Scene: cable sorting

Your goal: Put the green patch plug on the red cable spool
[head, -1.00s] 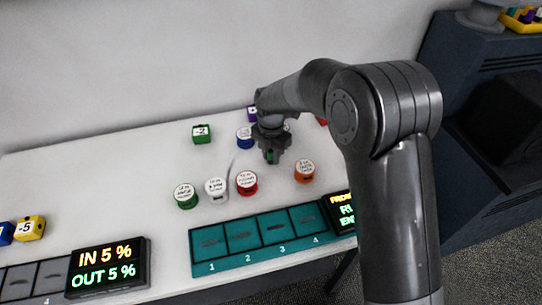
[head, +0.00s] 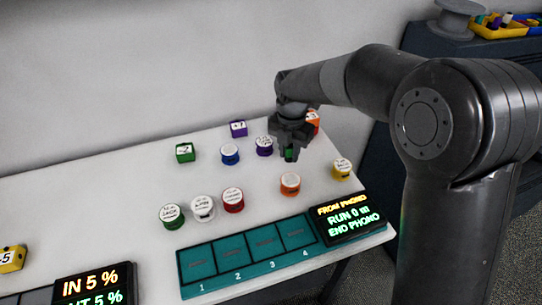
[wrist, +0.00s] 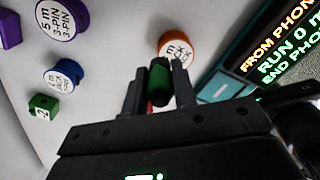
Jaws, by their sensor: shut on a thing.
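The green patch plug (wrist: 159,82) is a small green cylinder between the two fingers of my gripper (wrist: 158,95) in the wrist view. My gripper (head: 291,150) is shut on it. In the head view the plug (head: 290,155) shows below the fingers, in the air above the table, behind the orange spool. The red cable spool (head: 233,201) has a white labelled top and stands upright, left of and nearer than my gripper, with nothing on it.
An orange spool (head: 290,184) stands just in front of my gripper. White (head: 203,208) and green (head: 172,216) spools stand left of the red one. Blue (head: 230,154) and purple (head: 264,146) spools are behind. A teal numbered tray (head: 247,255) lies along the front edge.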

